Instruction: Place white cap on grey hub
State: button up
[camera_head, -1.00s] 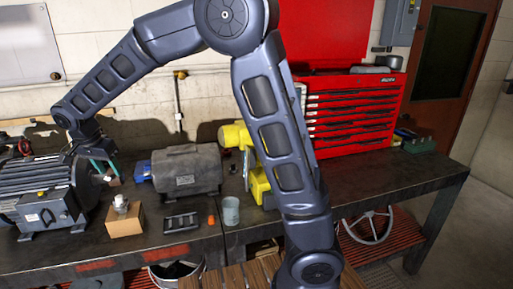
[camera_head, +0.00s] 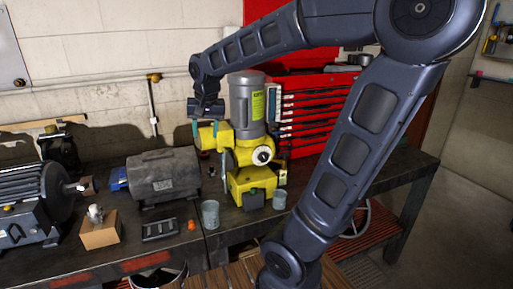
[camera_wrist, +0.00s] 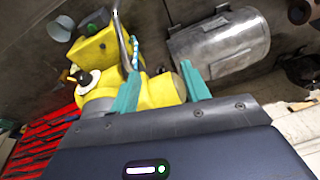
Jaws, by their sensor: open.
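A white round piece with a dark centre (camera_head: 262,155), the likeliest white cap, sits on the front of the yellow machine (camera_head: 250,183). It also shows in the wrist view (camera_wrist: 88,82). I cannot tell for sure which part is the grey hub; a shaft end (camera_head: 76,188) juts from the large grey motor at the far left. My gripper (camera_head: 206,129) is open and empty, pointing down by the yellow machine's left drum. In the wrist view its teal fingers (camera_wrist: 160,92) are apart, with part of the yellow drum between and beyond them.
A grey cylindrical motor (camera_head: 164,178) lies left of the yellow machine. A cardboard box (camera_head: 99,231) with a silvery fitting, a black tray (camera_head: 160,229), an orange piece (camera_head: 192,225) and two grey cups (camera_head: 210,214) stand near the front edge. A red tool chest (camera_head: 302,110) is behind.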

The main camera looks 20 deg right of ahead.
jog(key=s+d+f+n+t, duration=0.1)
jog(key=s+d+f+n, duration=0.1)
jog(key=s+d, duration=1)
jog(key=shift+s+d+f+t+h, duration=0.15)
jog(key=shift+d+f+t+h, duration=0.15)
jog(key=shift+f+h, duration=0.15)
